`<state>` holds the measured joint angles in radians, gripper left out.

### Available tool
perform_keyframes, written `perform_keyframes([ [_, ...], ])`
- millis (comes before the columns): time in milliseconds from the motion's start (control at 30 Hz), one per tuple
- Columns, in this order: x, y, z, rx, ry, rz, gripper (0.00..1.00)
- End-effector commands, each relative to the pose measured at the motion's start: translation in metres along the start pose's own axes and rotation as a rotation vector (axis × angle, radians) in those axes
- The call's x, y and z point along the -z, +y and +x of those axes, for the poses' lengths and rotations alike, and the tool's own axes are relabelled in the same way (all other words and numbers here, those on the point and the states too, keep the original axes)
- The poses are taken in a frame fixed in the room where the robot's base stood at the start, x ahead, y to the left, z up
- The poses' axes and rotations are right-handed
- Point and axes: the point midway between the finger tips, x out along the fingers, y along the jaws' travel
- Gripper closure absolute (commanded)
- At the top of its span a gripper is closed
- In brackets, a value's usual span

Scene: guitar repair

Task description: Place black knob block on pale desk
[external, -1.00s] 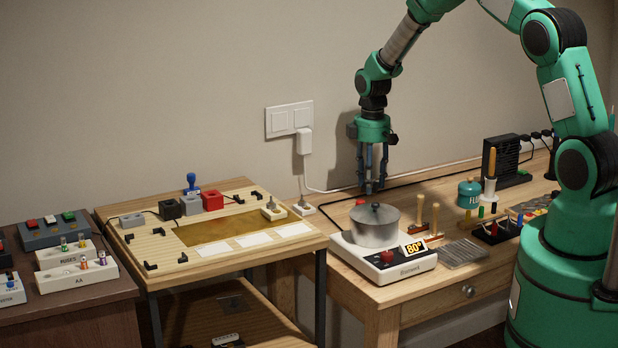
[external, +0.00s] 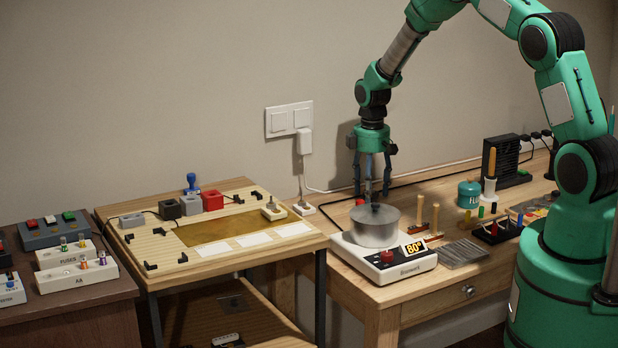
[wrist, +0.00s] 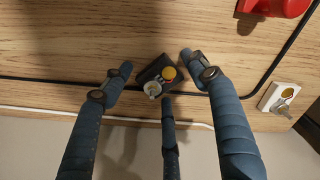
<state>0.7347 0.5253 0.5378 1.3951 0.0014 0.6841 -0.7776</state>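In the external view my gripper (external: 372,190) points down behind the pot. Two pale wooden surfaces show: the right desk (external: 345,290) beneath my gripper and the middle table (external: 180,278). I cannot tell which is the pale desk.
A pot (external: 375,228) stands on a white hotplate (external: 395,268) in front of my gripper. A white knob block (wrist: 279,97) and a red object (wrist: 275,6) are nearby. The wall (wrist: 60,150) is close behind. The middle table's board carries several small blocks.

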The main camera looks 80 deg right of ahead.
Motion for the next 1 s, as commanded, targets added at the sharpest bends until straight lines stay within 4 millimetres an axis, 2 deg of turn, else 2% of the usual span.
perform_keyframes([
  [167, 0.0, 0.0, -0.001, 0.0, 0.0, 0.0, 0.41],
  [367, 0.0, 0.0, -0.013, 0.0, 0.0, 0.0, 0.41],
  [1000, 0.0, 0.0, -0.107, -0.001, 0.001, 0.0, 0.41],
])
